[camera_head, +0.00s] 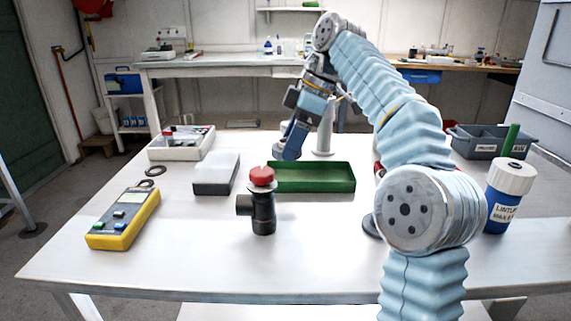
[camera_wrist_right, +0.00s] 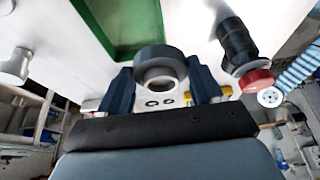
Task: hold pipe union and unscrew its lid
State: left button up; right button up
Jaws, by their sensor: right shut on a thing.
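A black pipe fitting (camera_head: 263,214) with a side branch stands upright on the table, in front of the green tray. A red lid (camera_head: 262,176) sits on its top. In the right wrist view the black fitting (camera_wrist_right: 237,46) and red lid (camera_wrist_right: 252,81) show at the right, apart from the fingers. My right gripper (camera_head: 290,142) is above the table behind the tray. In the wrist view its blue fingers (camera_wrist_right: 162,84) are shut on a dark grey ring-shaped piece (camera_wrist_right: 160,54). I cannot tell whether this belongs to the pipe union. My left gripper is out of view.
The green tray (camera_head: 315,189) looks empty. A blue bottle (camera_head: 497,215) and a grey bin (camera_head: 470,150) are at right.

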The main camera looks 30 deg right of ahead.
aim_at(281, 180)
jog(key=w+f, duration=0.1)
jog(key=f, duration=0.1)
jog(key=w+f, duration=0.1)
jog(key=shift+w+d+f, duration=0.35)
jog(key=shift+d+f, duration=0.05)
jog(key=f, duration=0.2)
jog(key=w+f, duration=0.1)
jog(key=shift+d+f, duration=0.2)
jog(key=shift+f, duration=0.5)
jog(key=shift+f, duration=0.1)
jog(key=o, duration=0.9)
jog(key=shift+c, duration=0.2)
